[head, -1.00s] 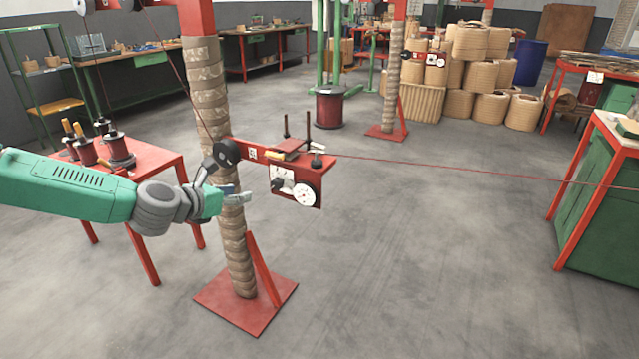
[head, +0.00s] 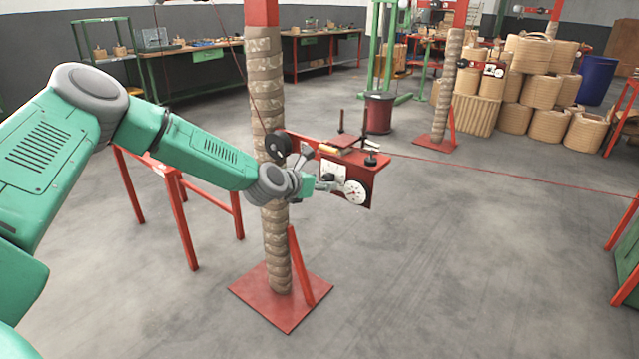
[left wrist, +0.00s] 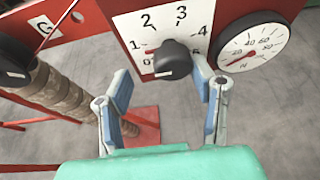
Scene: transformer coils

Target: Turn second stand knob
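The black knob (left wrist: 172,60) sits on a white scale plate (left wrist: 140,28) numbered around it, on the red box of the nearer stand. In the left wrist view its pointer end faces down, near the 0 side. In the head view my gripper mostly hides the knob, and the red box (head: 378,172) shows beside it. My left gripper (head: 322,184) is open in front of the plate. In the left wrist view its blue-grey fingers lie left and right below the knob, with a gap on the left; contact on the right cannot be told. My right gripper is not in view.
A round white gauge (left wrist: 252,42) is right of the knob, close to the right finger. The wrapped post (head: 275,230) stands on a red base (head: 285,300) beside my wrist. A red wire (head: 500,170) runs off to the right.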

